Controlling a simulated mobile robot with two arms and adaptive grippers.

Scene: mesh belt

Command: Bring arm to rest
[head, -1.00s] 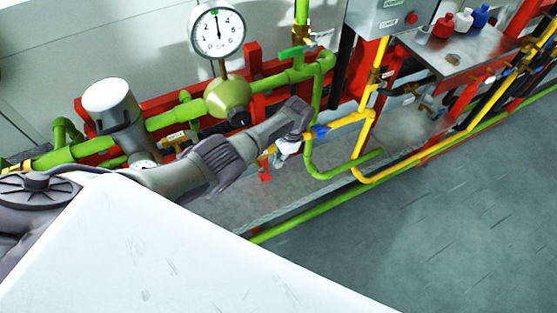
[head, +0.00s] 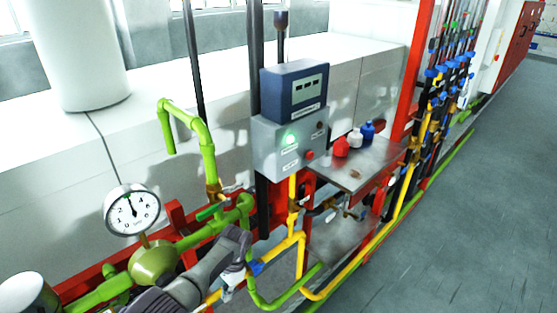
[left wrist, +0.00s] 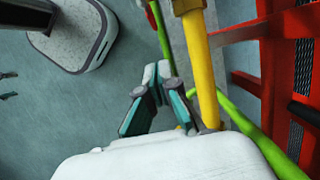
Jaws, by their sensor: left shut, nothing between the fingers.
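My left arm comes in at the bottom left of the head view. Its gripper (head: 230,291) is small there, in front of the green and yellow pipes, and partly hidden by its own wrist. In the left wrist view the left gripper (left wrist: 157,75) has its fingertips together with nothing between them. A yellow pipe (left wrist: 200,70) runs close to the right of the fingers; I cannot tell whether they touch. My right arm and gripper are not in view.
A pressure gauge (head: 132,211), green pipes (head: 207,160) and a red frame (head: 182,222) stand around the arm. A grey control box (head: 287,146) and a metal shelf (head: 357,170) with small bottles are beyond. The floor (head: 450,240) at right is clear.

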